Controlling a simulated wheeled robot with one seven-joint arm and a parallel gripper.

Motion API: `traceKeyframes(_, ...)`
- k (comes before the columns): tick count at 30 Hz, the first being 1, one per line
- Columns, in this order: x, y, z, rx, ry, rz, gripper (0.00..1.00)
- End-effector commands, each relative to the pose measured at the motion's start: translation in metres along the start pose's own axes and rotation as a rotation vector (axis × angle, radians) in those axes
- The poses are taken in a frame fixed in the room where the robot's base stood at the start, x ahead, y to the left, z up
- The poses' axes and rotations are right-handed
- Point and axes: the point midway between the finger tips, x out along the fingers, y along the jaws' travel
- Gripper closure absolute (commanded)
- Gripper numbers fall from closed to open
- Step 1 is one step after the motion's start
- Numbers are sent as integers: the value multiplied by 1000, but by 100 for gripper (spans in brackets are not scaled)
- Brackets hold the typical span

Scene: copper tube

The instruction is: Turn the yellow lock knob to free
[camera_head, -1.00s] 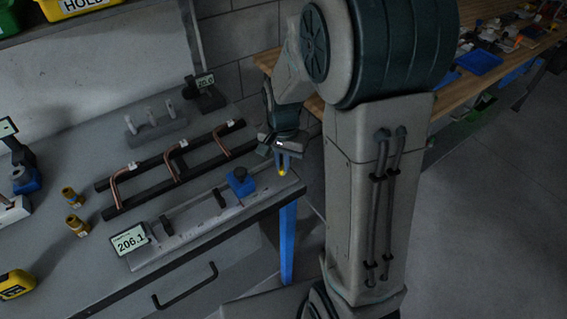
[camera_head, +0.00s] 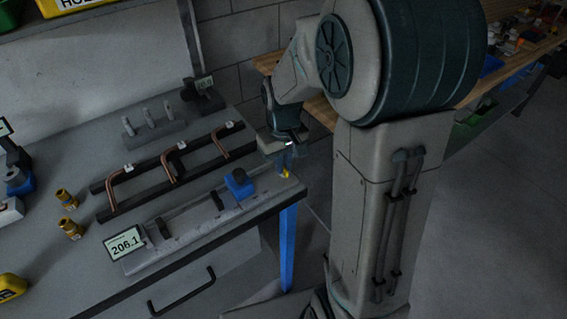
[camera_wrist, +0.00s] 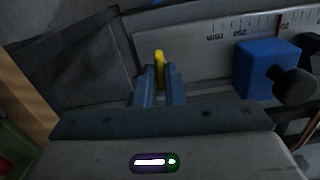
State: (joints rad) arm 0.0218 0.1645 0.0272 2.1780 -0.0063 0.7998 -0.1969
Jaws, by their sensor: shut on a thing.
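The yellow lock knob (camera_wrist: 159,56) sits at the right end of the grey measuring rail (camera_head: 205,221). In the wrist view it shows as a thin upright yellow piece between my blue fingertips. In the head view only a small yellow bit of it (camera_head: 286,174) shows under the fingers. My gripper (camera_wrist: 159,76) is shut on the knob, with a finger on each side. The lower part of the knob is hidden by the fingers. Which way the lock stands cannot be told.
A blue slide block (camera_head: 239,183) with a dark knob stands on the rail, close to my gripper. A display (camera_head: 126,243) reading 206.1 is at the rail's left end. A black rack with bent copper tubes (camera_head: 170,167) lies behind. Brass fittings (camera_head: 70,228) stand at left.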

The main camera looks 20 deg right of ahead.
Motion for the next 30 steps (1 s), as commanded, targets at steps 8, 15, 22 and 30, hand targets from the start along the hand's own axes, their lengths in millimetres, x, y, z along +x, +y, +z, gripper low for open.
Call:
traceKeyframes(8,-1,0,-1,-99,3,1,100)
traceKeyframes(15,-1,0,-1,-124,3,1,100)
traceKeyframes(22,-1,0,-1,-125,3,1,100)
traceKeyframes(30,-1,0,-1,-124,2,1,69)
